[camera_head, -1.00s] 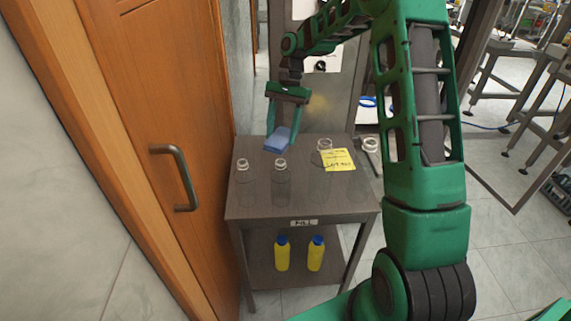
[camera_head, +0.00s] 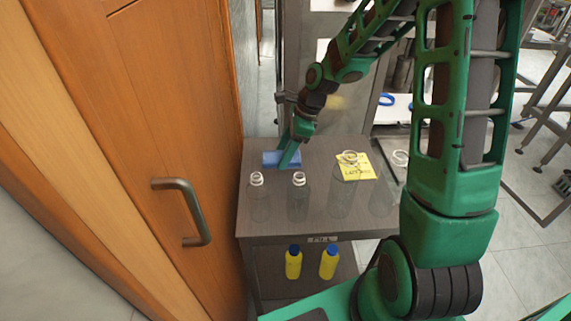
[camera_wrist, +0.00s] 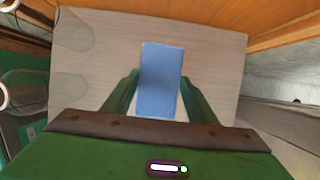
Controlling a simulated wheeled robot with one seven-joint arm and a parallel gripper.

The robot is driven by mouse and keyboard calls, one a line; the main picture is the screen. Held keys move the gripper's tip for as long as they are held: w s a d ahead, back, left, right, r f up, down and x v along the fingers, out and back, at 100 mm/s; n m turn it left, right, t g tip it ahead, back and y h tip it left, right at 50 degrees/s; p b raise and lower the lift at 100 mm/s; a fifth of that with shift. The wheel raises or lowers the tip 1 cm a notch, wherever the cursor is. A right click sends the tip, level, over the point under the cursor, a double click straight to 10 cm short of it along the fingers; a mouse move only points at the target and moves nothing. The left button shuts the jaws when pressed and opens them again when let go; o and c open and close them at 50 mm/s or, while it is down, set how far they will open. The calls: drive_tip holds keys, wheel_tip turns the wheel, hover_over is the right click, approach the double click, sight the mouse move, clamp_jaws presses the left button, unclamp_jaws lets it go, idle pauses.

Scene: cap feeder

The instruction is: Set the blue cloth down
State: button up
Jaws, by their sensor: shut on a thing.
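The blue cloth (camera_head: 270,158) is a folded flat block at the back left of the dark table (camera_head: 325,225). It is at the tabletop; whether its underside touches cannot be told. My gripper (camera_head: 289,157) reaches down to it from behind, its green fingers partly hiding the cloth. In the wrist view, the cloth (camera_wrist: 162,70) lies lengthwise between the two fingers of my gripper (camera_wrist: 162,88), which are shut on its sides. The light tabletop (camera_wrist: 105,45) shows around it.
Clear bottles with white necks stand in front, the left one (camera_head: 257,190) and middle one (camera_head: 298,192) nearest. A larger clear jar (camera_head: 345,190) stands beside a yellow note (camera_head: 361,167). A wooden door (camera_head: 180,130) borders the table's left. Yellow bottles (camera_head: 293,263) stand on the lower shelf.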

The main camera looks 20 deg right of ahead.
drive_tip(key=shift+f, duration=2.2)
drive_tip(key=o, duration=0.9)
drive_tip(key=shift+o, duration=0.2)
drive_tip(key=shift+r, duration=0.1)
drive_tip(key=v, duration=1.2)
drive_tip(key=shift+s, duration=0.1)
